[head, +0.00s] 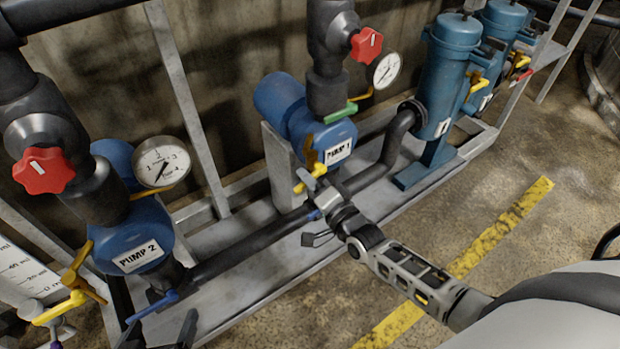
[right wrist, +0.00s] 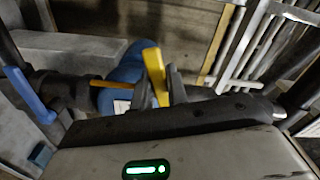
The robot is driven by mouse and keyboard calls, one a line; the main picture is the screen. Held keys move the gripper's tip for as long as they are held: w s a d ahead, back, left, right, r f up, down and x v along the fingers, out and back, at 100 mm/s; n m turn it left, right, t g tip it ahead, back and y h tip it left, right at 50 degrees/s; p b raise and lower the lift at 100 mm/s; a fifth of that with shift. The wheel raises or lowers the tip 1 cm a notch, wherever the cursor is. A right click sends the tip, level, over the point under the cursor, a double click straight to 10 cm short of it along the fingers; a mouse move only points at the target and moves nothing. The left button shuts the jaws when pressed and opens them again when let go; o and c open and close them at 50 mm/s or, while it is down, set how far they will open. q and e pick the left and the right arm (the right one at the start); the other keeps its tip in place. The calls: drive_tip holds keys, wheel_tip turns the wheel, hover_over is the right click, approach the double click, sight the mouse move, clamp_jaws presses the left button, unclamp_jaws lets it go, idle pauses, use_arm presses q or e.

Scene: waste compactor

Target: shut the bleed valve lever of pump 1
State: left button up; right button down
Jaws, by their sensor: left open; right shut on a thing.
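Pump 1 (head: 337,153) is the blue pump in the middle of the head view, with a name plate on its front. Its yellow bleed valve lever (head: 318,170) sticks out low at the pump's front left. My right gripper (head: 313,183) reaches it from the lower right and is shut on it. In the right wrist view the yellow lever (right wrist: 154,70) stands up, slightly tilted, between the two dark fingers. The valve body is partly hidden by the gripper. My left gripper (head: 160,336) shows only as two dark, parted fingertips at the bottom edge, open and empty.
Pump 2 (head: 140,250) stands at the left with its own yellow lever (head: 60,308). A black pipe (head: 250,245) with a blue lever (head: 153,305) runs low between the pumps. Red knobs (head: 366,45) and gauges sit above. The floor at the right front is clear.

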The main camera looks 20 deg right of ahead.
drive_tip(key=m, duration=0.2)
drive_tip(key=shift+s+r+m, duration=0.1)
drive_tip(key=shift+r+m, duration=0.3)
drive_tip(key=shift+a+r+m, duration=0.1)
drive_tip(key=shift+r+m, duration=0.1)
drive_tip(key=shift+m, duration=0.4)
drive_tip(key=c, duration=1.4)
unclamp_jaws()
drive_tip(key=shift+s, duration=0.1)
drive_tip(key=s+d, duration=0.1)
drive_tip(key=s, duration=0.4)
drive_tip(key=s+d, duration=0.1)
drive_tip(key=s, duration=0.4)
drive_tip(key=s+d, duration=0.1)
drive_tip(key=s, duration=0.4)
drive_tip(key=shift+s+r+p, duration=0.1)
drive_tip(key=shift+s+p, duration=0.15)
drive_tip(key=shift+p, duration=0.15)
